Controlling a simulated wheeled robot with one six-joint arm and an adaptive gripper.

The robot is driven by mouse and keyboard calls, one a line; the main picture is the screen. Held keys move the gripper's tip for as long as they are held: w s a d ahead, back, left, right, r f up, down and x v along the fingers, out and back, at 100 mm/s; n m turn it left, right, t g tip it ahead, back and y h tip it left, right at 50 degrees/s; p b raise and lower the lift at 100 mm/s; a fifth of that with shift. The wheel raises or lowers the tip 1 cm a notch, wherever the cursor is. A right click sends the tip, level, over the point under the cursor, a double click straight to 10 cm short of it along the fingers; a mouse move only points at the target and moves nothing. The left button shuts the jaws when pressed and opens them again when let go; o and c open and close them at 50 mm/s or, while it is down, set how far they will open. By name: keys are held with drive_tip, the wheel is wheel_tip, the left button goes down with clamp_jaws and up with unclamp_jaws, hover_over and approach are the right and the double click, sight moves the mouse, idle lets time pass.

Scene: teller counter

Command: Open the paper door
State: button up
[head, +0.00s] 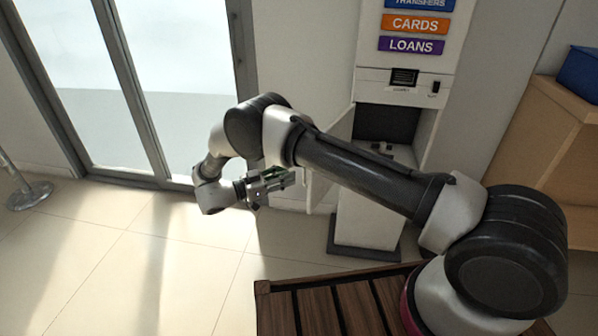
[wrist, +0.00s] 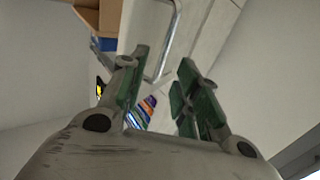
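The kiosk (head: 352,225) stands right of centre in the head view. Its paper door (head: 342,128) appears as a pale panel swung out to the left of a dark compartment (head: 386,123); my arm hides part of it. In the wrist view a metal bar handle (wrist: 168,48) on a pale panel lies beyond the fingertips. My gripper (head: 272,181) is left of the kiosk. In the wrist view my gripper (wrist: 163,75) has its green-padded fingers apart, with nothing held between them. I cannot tell whether a fingertip touches the handle.
Colour signs (head: 414,25) top the kiosk. A wooden counter (head: 545,130) with a blue box (head: 580,75) stands at right. Glass doors (head: 160,60) and a post base (head: 30,195) are at left. A slatted wooden surface (head: 262,288) is in front.

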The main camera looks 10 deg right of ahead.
drive_tip(key=shift+v, duration=2.1)
